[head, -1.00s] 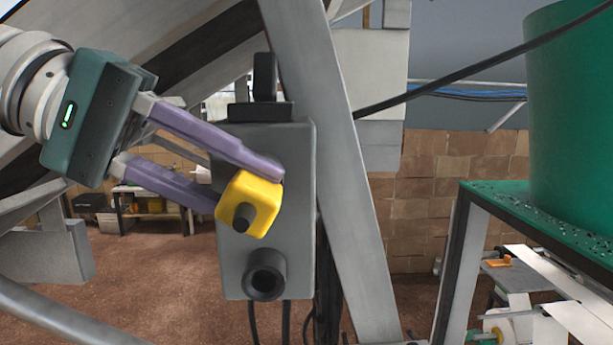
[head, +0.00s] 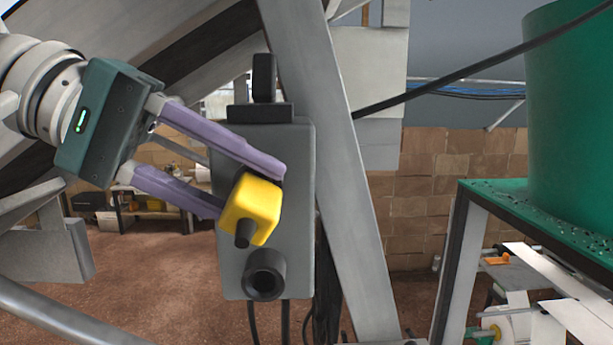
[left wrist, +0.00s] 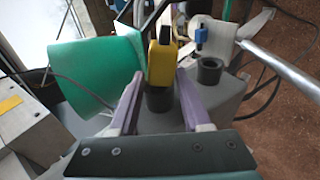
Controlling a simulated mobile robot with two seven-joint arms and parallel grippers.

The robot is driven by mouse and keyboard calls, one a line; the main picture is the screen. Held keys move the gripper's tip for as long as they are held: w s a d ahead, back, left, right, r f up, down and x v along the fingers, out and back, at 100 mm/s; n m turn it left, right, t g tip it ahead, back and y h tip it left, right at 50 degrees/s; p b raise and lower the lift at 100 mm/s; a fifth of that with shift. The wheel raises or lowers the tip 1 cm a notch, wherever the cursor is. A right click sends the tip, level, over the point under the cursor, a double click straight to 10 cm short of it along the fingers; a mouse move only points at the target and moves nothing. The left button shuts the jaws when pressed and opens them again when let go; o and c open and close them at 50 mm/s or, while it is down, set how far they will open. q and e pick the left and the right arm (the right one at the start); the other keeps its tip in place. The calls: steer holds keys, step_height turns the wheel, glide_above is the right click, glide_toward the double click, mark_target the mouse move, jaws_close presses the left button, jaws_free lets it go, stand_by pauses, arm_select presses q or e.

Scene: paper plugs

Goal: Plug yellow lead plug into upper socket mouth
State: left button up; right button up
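The yellow plug (head: 254,207) with a dark nub on its near end is between the purple fingertips of my left gripper (head: 252,190), which is shut on it. It is in front of the grey socket box (head: 297,225) and tilted in the picture. In the left wrist view the plug (left wrist: 162,62) is between the fingertips (left wrist: 160,78), its lower end close to a dark socket mouth (left wrist: 158,100), the upper one. I cannot tell whether it has entered. In the head view plug and fingers hide this mouth. The lower socket mouth (head: 265,275) is empty. My right gripper is not in view.
A grey slanted post (head: 345,170) stands just right of the box. Dark cables hang below the box. A green drum (head: 572,110) on a green-topped stand (head: 500,200) is at the right. A blue object (left wrist: 201,36) shows beyond the sockets in the left wrist view.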

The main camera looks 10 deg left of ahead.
arm_select(q)
steer(key=shift+o, duration=0.4)
steer(key=shift+w+r, duration=0.15)
steer(key=shift+r, duration=0.05)
steer(key=b+v, duration=0.6)
steer(key=v, duration=0.4)
